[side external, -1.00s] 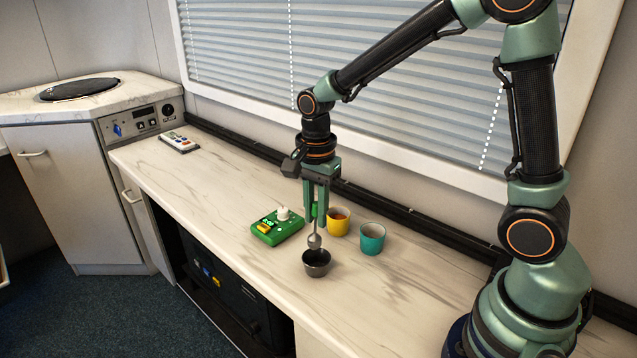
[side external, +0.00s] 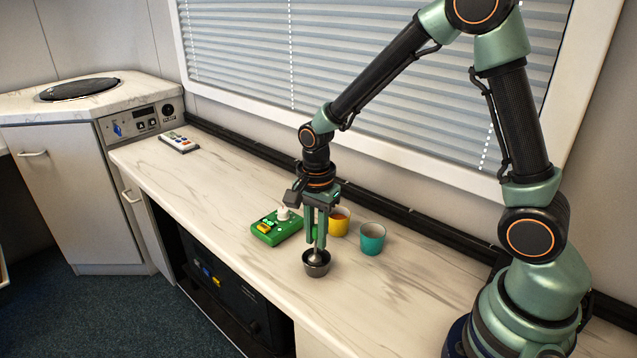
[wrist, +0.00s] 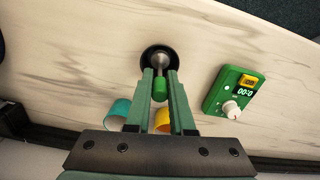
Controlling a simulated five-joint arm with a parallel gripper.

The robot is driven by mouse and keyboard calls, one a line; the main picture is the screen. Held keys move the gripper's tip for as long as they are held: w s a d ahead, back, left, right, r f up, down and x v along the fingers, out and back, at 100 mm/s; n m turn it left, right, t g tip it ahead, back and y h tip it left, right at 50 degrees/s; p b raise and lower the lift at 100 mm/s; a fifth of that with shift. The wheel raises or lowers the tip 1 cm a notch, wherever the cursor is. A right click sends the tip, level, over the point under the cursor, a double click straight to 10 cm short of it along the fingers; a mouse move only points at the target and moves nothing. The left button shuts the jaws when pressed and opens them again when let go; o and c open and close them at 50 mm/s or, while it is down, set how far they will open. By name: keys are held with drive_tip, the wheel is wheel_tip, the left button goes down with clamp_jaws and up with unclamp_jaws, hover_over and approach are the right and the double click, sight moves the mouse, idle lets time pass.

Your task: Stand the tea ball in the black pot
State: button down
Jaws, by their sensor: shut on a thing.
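My gripper (side external: 315,232) points down over the black pot (side external: 316,270) and is shut on the green handle of the tea ball (side external: 317,255). The tea ball hangs upright, its metal end down inside the pot's opening. In the wrist view the green handle (wrist: 159,88) sits between my fingers, and the metal end (wrist: 159,64) lies within the dark ring of the pot (wrist: 146,53). I cannot tell whether the ball touches the pot's bottom.
A yellow cup (side external: 340,222) and a teal cup (side external: 371,239) stand close behind and right of the pot. A green timer (side external: 277,227) lies to the left. A remote (side external: 178,142) lies far left. The counter front right is clear.

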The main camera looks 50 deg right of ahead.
drive_tip(key=c, duration=0.7)
unclamp_jaws()
wheel_tip(320, 180, up, 12)
idle(0.6)
drive_tip(key=s+d+r+n+t, duration=0.1)
drive_tip(key=s+n, duration=0.3)
drive_tip(key=n, duration=0.4)
drive_tip(key=s+d+r+n+t, duration=0.1)
drive_tip(key=s+r+n+t, duration=0.3)
drive_tip(key=n, duration=0.4)
drive_tip(key=shift+s+d+r+t, duration=0.2)
drive_tip(key=shift+s+r+t, duration=0.15)
drive_tip(key=shift+s, duration=0.25)
